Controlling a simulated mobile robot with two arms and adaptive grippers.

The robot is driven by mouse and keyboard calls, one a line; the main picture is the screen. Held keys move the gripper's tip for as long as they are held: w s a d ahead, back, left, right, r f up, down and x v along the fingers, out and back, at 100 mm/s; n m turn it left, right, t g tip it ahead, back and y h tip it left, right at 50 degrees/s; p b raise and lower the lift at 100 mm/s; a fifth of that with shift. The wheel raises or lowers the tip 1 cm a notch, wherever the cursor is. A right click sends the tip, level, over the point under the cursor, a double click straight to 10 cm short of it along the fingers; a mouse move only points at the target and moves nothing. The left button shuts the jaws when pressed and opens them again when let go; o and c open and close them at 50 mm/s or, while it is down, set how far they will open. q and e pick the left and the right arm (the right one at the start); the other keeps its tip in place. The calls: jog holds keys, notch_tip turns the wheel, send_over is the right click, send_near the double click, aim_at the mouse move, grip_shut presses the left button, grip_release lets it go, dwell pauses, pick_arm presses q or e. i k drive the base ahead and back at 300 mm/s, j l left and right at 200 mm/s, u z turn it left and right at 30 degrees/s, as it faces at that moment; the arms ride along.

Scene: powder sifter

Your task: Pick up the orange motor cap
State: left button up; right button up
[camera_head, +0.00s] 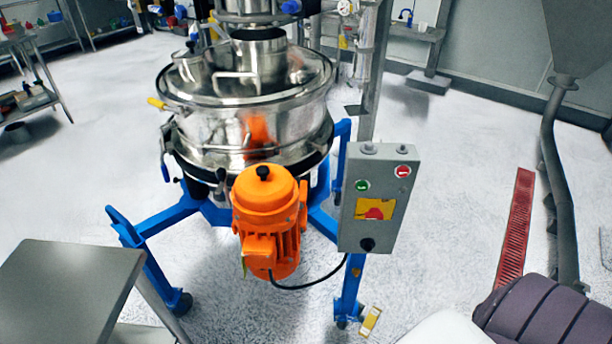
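The orange motor cap (264,190) sits on top of the upright orange motor (272,245), with a small black knob (263,172) at its centre. The motor is at the front of the steel sifter (248,110), near the middle of the head view. Neither gripper shows clearly. A dark ribbed part and a white rounded part at the lower right edge may belong to my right arm, but no fingers are visible there.
The sifter stands on a blue frame (155,262). A grey control box (378,198) is just right of the motor, with a black cable (312,284) running below. A grey table (65,290) is at lower left. Open floor lies on the right, with a red floor grate (516,228).

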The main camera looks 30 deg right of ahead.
aim_at(260, 189)
jog(key=z, duration=0.75)
